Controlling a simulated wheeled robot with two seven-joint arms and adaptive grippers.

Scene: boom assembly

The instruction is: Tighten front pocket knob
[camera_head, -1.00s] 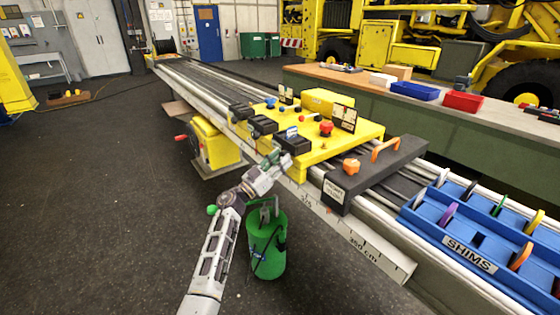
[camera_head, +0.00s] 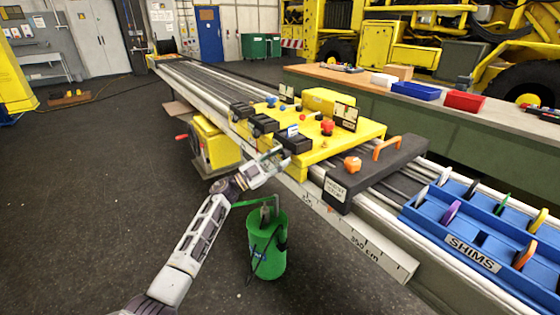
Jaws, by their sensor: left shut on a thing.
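The yellow plate (camera_head: 345,143) lies across the rails, with several black pocket blocks along its left edge. My left gripper (camera_head: 279,157) is at the near end of the front black block (camera_head: 293,141). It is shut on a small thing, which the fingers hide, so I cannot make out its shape. I cannot clearly see a knob on that block. A black bar (camera_head: 375,170) with an orange knob (camera_head: 352,164) and an orange handle (camera_head: 386,147) sits across the rails, right of the plate. My right gripper is out of view.
A ruler (camera_head: 350,231) runs along the rail's front side. A blue shims rack (camera_head: 470,238) sits at right. A bench (camera_head: 470,120) stands behind.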

